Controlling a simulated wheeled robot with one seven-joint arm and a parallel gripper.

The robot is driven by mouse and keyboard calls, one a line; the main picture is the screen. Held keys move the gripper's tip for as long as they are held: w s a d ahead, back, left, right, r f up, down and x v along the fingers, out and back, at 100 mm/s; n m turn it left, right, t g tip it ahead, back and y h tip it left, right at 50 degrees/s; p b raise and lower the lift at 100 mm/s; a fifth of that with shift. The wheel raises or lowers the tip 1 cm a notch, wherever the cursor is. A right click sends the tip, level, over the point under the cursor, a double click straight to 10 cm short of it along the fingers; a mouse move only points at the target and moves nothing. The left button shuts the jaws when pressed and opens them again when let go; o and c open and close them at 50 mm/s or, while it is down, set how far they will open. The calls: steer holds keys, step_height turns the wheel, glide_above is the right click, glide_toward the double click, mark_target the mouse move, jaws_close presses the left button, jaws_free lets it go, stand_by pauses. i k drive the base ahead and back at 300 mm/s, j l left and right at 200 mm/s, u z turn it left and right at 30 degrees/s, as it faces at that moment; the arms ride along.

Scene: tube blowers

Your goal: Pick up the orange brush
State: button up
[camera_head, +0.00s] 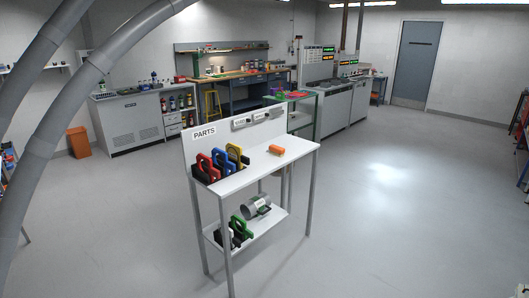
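A small orange object (276,149), which looks like the brush, lies on the white top shelf of the parts stand (262,163). It is near the middle of that shelf, to the right of the red, blue and yellow handled items. It is too small to make out bristles or a handle. My gripper is not in view.
Red (204,168), blue (222,161) and yellow (236,156) handled items stand on the top shelf's left. The lower shelf holds a grey cylinder (256,206) and a green handled item (241,229). Large grey tubes (75,92) curve across the left foreground.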

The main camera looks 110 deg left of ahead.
mark_target(276, 150)
steer(key=u, duration=3.45)
steer(key=z, duration=4.45)
steer(key=u, duration=4.45)
